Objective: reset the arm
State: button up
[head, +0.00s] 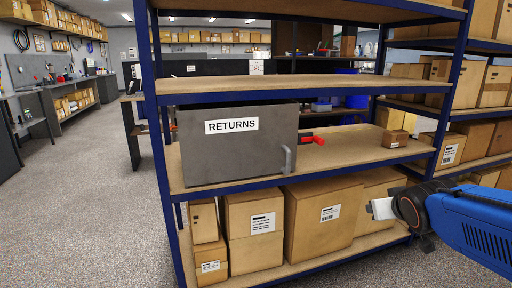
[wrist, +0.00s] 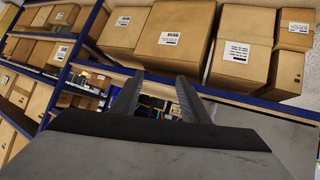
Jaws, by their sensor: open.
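My gripper (head: 378,209) shows at the lower right in the head view, at the end of my blue arm, in front of the boxes on the lower shelf. In the wrist view my gripper (wrist: 158,98) has its two fingers spread apart, with nothing between them. It is open and empty.
A blue-framed shelving unit (head: 300,85) stands close ahead. Cardboard boxes (head: 322,215) fill the lower shelf. Open grey floor (head: 90,215) lies to the left.

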jog(key=s+a+f+g, duration=0.2)
jog(key=s, duration=0.5)
jog(key=s+a+f+g+y, duration=0.1)
jog(key=s+a+f+g, duration=0.1)
jog(key=s, duration=0.5)
jog(key=s+a+f+g+y, duration=0.1)
jog(key=s+a+f+g, duration=0.1)
jog(key=s+f, duration=0.2)
jog(key=s, duration=0.3)
jog(key=shift+s+a, duration=0.25)
jog(key=shift+s, duration=0.05)
